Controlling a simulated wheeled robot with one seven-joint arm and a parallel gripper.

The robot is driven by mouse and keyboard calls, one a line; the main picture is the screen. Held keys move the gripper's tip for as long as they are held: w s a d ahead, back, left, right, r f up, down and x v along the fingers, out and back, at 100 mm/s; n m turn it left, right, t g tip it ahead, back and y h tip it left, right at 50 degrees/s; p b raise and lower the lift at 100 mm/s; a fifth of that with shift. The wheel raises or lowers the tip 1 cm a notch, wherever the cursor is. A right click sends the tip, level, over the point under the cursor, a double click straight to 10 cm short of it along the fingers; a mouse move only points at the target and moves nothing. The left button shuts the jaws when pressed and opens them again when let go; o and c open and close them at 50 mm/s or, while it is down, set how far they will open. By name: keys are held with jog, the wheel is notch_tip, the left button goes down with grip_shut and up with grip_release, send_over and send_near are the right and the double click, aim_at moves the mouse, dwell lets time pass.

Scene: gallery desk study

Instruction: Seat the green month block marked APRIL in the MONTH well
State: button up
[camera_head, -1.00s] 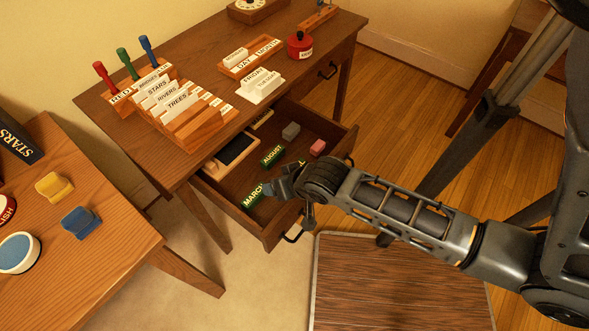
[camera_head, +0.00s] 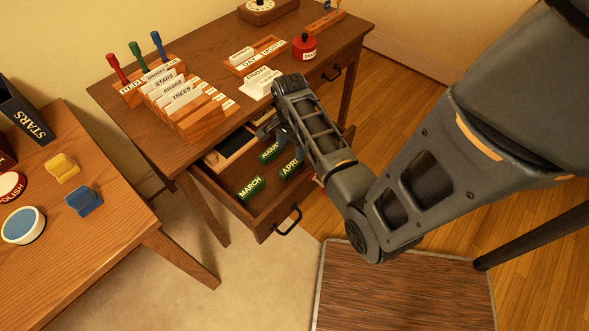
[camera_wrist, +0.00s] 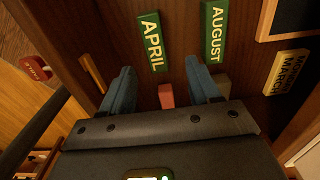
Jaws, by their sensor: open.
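The green APRIL block (camera_head: 291,168) lies in the open drawer, partly hidden by my arm in the head view. In the wrist view the APRIL block (camera_wrist: 152,42) shows whole, face up, beyond and between my fingertips. My gripper (camera_wrist: 160,66) is open and empty above the drawer, its fingers apart and not visibly touching anything. In the head view its fingers are mostly hidden by my arm. The MONTH well is in the wooden tray (camera_head: 233,62) on the desk top, beside the DAY label; a white block stands at the tray's left part.
Green AUGUST (camera_wrist: 213,32) and MARCH (camera_head: 250,189) blocks lie near APRIL. A pink block (camera_wrist: 166,95) and a grey block (camera_wrist: 223,88) lie between or near my fingers. Drawer walls surround the blocks.

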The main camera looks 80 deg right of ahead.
aim_at(292, 165)
jog(key=shift+s+a+f, duration=0.1)
jog(key=shift+a+f, duration=0.1)
jog(key=shift+f, duration=1.6)
jog(key=shift+s+a+f, duration=0.1)
jog(key=shift+a+f, duration=0.1)
jog(key=shift+f, duration=1.55)
grip_shut()
jog(key=shift+r, duration=0.1)
